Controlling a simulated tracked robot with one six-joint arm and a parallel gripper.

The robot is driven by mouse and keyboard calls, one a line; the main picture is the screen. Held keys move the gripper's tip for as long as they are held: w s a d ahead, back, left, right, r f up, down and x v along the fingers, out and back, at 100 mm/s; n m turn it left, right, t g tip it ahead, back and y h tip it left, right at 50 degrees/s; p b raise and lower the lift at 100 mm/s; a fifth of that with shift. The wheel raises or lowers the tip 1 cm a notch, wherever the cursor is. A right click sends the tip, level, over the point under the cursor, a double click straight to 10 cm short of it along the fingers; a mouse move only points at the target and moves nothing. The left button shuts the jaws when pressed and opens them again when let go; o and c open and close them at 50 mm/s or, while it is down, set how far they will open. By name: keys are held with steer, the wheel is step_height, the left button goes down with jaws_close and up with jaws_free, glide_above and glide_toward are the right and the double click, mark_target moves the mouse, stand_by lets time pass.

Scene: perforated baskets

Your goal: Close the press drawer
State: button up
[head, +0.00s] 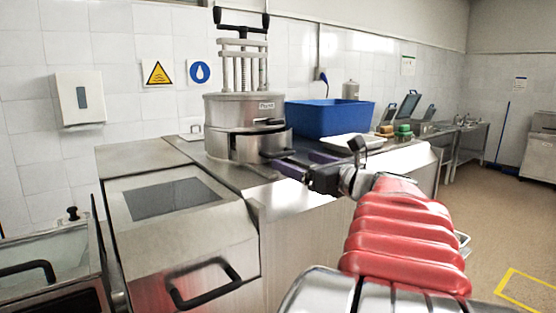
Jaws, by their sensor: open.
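The press (238,108) is a round steel body on the steel counter, with a screw frame and a black crossbar handle on top. Its drawer (270,140) is a shallow round metal part in the lower body. It sticks out a little toward the right, past the body's edge. A dark handle (276,153) shows low at the drawer's front. My gripper (291,161), with purple fingers, reaches in from the right, close to that handle. Its jaws are open and appear empty. I cannot tell whether a fingertip touches the handle or drawer.
A blue bin (328,117) stands behind my gripper, with a pale tray (350,143) beside it. Small green and brown items (403,131) lie farther right. A steel unit with a dark panel and black handle (205,284) is at front left.

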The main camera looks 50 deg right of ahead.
steer(key=s+a, duration=0.1)
steer(key=s, duration=0.5)
steer(key=shift+a, duration=0.1)
steer(key=shift+c, duration=0.2)
